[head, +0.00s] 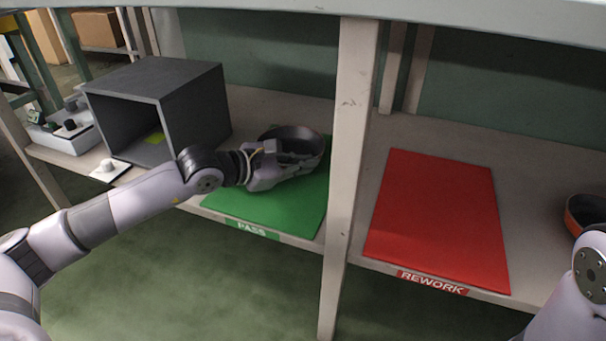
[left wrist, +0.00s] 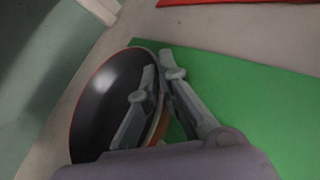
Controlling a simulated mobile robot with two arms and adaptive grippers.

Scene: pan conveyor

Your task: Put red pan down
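A dark pan with a red-orange rim (head: 300,142) is at the back of the green PASS mat (head: 285,207). In the left wrist view the red pan (left wrist: 96,104) overlaps the mat's edge and the pale shelf. My left gripper (head: 285,156) is at its near side. In the left wrist view, one finger is inside the pan and one outside, with the wall pinched between the fingertips (left wrist: 162,74). I cannot tell whether the pan's base touches the mat. My right gripper is out of view; only part of my right arm shows at lower right.
A post (head: 346,150) divides the shelf beside the green mat. The red REWORK mat (head: 436,215) is empty. Another dark pan with an orange-red side (head: 585,212) is at the right edge. A grey open box (head: 190,105) stands left of the green mat.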

